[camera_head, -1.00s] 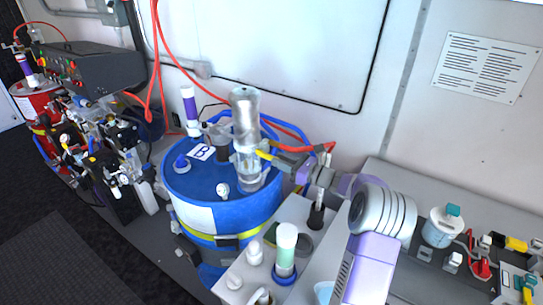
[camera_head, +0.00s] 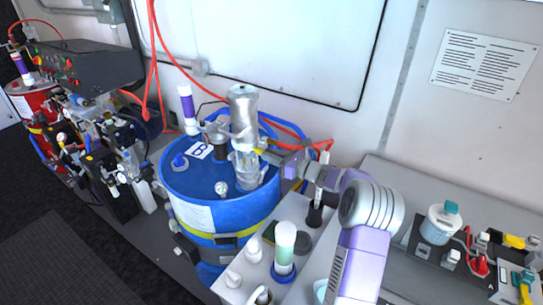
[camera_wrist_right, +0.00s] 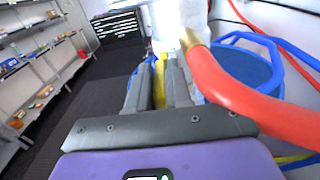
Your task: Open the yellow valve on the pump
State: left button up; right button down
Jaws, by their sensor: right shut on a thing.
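The silver pump (camera_head: 243,125) stands upright on the blue drum marked B (camera_head: 205,190). Its yellow valve handle (camera_head: 261,150) is small and mostly covered by my right gripper (camera_head: 268,154) in the head view. In the right wrist view the yellow handle (camera_wrist_right: 160,82) lies lengthwise between the two grey fingers of my right gripper (camera_wrist_right: 161,78), which is shut on it. The pale pump body (camera_wrist_right: 172,25) stands just beyond the fingertips. My left gripper is not in view.
A red hose (camera_wrist_right: 240,90) with a brass fitting passes close to the right of my fingers. A grey bench (camera_head: 410,275) with a small clear-lidded container (camera_head: 441,224) and tools is at right. A red drum (camera_head: 32,100) and machinery stand at left.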

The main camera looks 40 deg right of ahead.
jog(key=shift+f+b, duration=0.3)
jog(key=shift+b, duration=0.3)
jog(key=f+t+b, duration=0.1)
jog(key=t+b, duration=0.1)
jog(key=b, duration=0.2)
jog(key=f+t+y+b, duration=0.1)
jog(key=t+b, duration=0.1)
jog(key=b, duration=0.2)
jog(key=f+t+b, duration=0.1)
jog(key=t+b, duration=0.1)
jog(key=b, duration=0.2)
jog(key=shift+w+a+f+t+y, duration=0.1)
jog(key=shift+w+t+y, duration=0.2)
jog(key=shift+y, duration=0.1)
jog(key=c, duration=1.4)
grip_release()
jog(key=v, duration=0.7)
jog(key=shift+s+f, duration=0.15)
jog(key=shift+s, duration=0.1)
